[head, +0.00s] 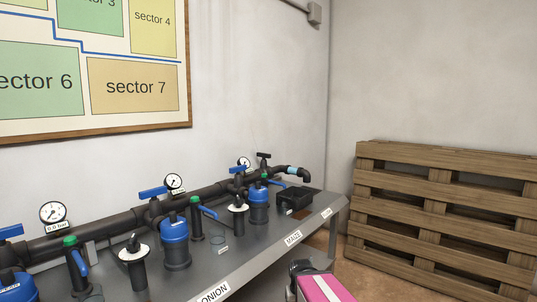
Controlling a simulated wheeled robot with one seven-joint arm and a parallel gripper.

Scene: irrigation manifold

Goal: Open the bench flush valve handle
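A dark manifold pipe (115,217) runs along the back of the grey bench (240,262). It carries blue lever handles, one at the middle valve (153,193) and one at a farther valve (237,169). Blue levers also hang beside green-capped risers, one nearer the middle (208,212) and one farther (277,183). Near the far end stands a black handle (263,155), and the pipe ends in a downturned elbow (304,174). I cannot tell for sure which handle is the flush valve's.
Blue-topped filters (175,240), pressure gauges (173,183) and a black box (294,198) crowd the bench. A wooden pallet (440,217) leans at right.

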